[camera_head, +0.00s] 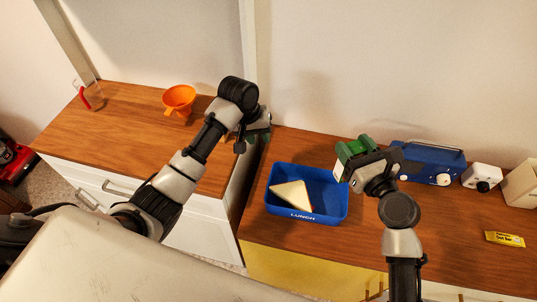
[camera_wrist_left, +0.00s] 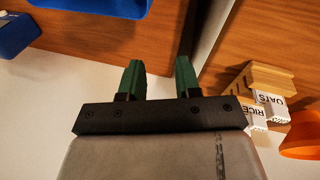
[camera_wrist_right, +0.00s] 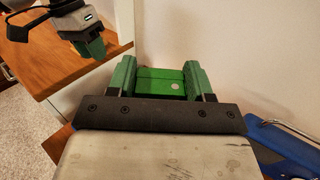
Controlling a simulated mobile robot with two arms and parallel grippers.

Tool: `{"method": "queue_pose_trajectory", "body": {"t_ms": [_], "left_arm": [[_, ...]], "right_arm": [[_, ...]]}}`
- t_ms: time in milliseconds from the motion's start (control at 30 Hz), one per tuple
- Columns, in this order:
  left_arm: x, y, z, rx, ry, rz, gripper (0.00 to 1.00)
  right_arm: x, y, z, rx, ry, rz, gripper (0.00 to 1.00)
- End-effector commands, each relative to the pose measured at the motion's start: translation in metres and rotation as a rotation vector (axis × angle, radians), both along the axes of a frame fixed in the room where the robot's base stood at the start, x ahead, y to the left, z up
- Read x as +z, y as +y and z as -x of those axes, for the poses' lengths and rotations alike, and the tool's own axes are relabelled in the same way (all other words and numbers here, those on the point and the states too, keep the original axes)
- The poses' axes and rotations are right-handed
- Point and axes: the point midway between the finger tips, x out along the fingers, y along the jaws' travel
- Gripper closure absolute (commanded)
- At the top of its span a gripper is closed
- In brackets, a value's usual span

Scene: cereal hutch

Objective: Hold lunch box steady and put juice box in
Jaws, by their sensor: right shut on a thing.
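The blue lunch box (camera_head: 272,203) stands open on the right wooden counter, with a sandwich (camera_head: 291,195) in it and free space beside the sandwich. A blue corner of it shows in the left wrist view (camera_wrist_left: 95,6). My right gripper (camera_head: 352,160) is shut on the green juice box (camera_wrist_right: 160,82) and holds it up just beyond the lunch box's right rear corner. The gripper hides much of the juice box. My left gripper (camera_wrist_left: 160,72) is open and empty, its green fingers apart. In the head view it is near the counter gap, left of and behind the lunch box.
A blue radio-like case (camera_head: 428,165) and a small white device (camera_head: 482,177) stand at the back right. A yellow bar (camera_head: 505,239) lies at the right. An orange funnel (camera_head: 179,98) and a glass mug (camera_head: 94,98) stand on the left counter. A gap separates the counters.

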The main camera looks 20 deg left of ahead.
Motion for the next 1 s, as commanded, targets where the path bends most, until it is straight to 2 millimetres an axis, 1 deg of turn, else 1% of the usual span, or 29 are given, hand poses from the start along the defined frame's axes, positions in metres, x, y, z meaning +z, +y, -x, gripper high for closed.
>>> {"method": "queue_pose_trajectory", "body": {"t_ms": [33,100,200,300,367,467,567,800,1000], "left_arm": [[-0.005,-0.012,0.009,-0.045,0.031,-0.037,0.67],[-0.011,-0.025,0.021,-0.093,0.069,-0.082,0.67],[-0.016,-0.037,0.033,-0.14,0.105,-0.129,0.67],[-0.021,-0.042,0.04,-0.164,0.125,-0.154,0.67],[-0.024,-0.044,0.042,-0.171,0.13,-0.16,0.67],[-0.034,-0.045,0.043,-0.173,0.134,-0.162,0.67],[-0.05,-0.046,0.043,-0.172,0.134,-0.161,0.67],[-0.097,-0.048,0.042,-0.171,0.134,-0.161,0.67],[-0.126,-0.05,0.041,-0.171,0.132,-0.16,0.67]], "right_arm": [[0.001,0.0,0.0,0.0,-0.002,-0.001,0.93],[0.001,0.0,0.0,0.0,-0.002,-0.001,0.93],[0.001,0.0,0.0,0.0,-0.002,-0.001,0.93],[0.001,0.0,0.0,0.0,-0.002,-0.001,0.93],[0.001,0.0,0.0,0.0,-0.002,-0.001,0.93],[0.001,0.0,0.0,0.0,-0.002,-0.001,0.93],[0.001,0.0,0.0,0.0,-0.002,-0.001,0.93],[0.001,0.0,0.0,0.0,-0.002,-0.001,0.93],[0.001,0.0,0.0,0.0,-0.002,-0.001,0.93]]}}
